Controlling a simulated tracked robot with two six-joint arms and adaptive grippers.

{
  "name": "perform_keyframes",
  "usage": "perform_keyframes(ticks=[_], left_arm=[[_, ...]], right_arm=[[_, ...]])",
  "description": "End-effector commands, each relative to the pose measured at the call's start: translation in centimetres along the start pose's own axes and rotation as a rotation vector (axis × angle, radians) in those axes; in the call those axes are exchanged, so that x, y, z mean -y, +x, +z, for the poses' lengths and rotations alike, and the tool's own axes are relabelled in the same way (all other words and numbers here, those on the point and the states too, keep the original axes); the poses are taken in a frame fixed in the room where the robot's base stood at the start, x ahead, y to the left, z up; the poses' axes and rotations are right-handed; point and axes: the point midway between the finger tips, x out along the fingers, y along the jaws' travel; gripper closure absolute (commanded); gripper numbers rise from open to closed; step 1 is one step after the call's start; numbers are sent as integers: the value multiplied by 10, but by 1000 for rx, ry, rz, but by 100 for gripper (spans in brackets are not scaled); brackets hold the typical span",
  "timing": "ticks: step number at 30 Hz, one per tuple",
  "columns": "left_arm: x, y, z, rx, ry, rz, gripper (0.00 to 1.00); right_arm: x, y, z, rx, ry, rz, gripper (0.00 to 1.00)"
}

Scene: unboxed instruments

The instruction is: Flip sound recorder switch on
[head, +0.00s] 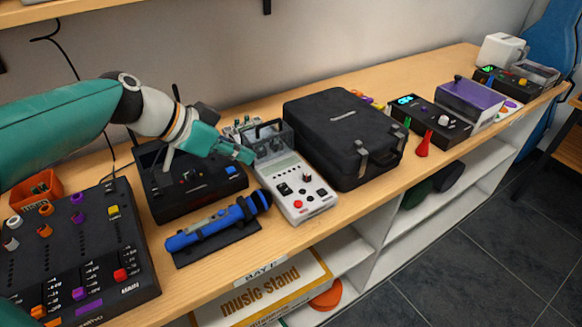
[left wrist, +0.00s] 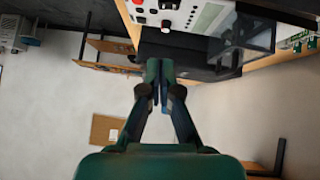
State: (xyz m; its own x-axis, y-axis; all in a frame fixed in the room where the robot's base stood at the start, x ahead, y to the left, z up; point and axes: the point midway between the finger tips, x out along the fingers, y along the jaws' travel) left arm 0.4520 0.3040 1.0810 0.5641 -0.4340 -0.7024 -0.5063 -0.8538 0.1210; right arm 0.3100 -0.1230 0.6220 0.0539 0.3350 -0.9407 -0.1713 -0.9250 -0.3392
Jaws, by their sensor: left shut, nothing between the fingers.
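A pale grey device (head: 296,187) with a small display, black switches, a red knob and a raised clear lid stands mid-shelf; it looks like the sound recorder, though I cannot read its label. Its panel also shows upside down at the top of the left wrist view (left wrist: 205,17). A black device (head: 190,190) with a blue button stands to its left. My left gripper (head: 246,156) is shut and empty, above the black device's right end and just left of the clear lid. It shows mid-frame in the left wrist view (left wrist: 159,88). Switch positions are too small to tell.
A blue microphone (head: 215,223) lies on a dark mat in front. A black mixer (head: 85,255) and an orange box (head: 36,190) are at left. A black case (head: 340,130) stands close to the right of the grey device. More instruments line the shelf farther right.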

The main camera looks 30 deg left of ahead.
Motion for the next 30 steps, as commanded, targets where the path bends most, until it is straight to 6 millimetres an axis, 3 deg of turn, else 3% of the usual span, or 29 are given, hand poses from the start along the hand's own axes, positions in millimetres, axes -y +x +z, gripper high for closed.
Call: perform_keyframes(ticks=[11,17,30], left_arm=[[1,0,2,1,-3,-2,100],[1,12,1,2,-3,1,100],[0,94,2,4,-5,3,100]], right_arm=[[0,0,0,0,0,0,62],[0,-2,0,0,0,0,62],[4,-11,0,0,0,0,62]])
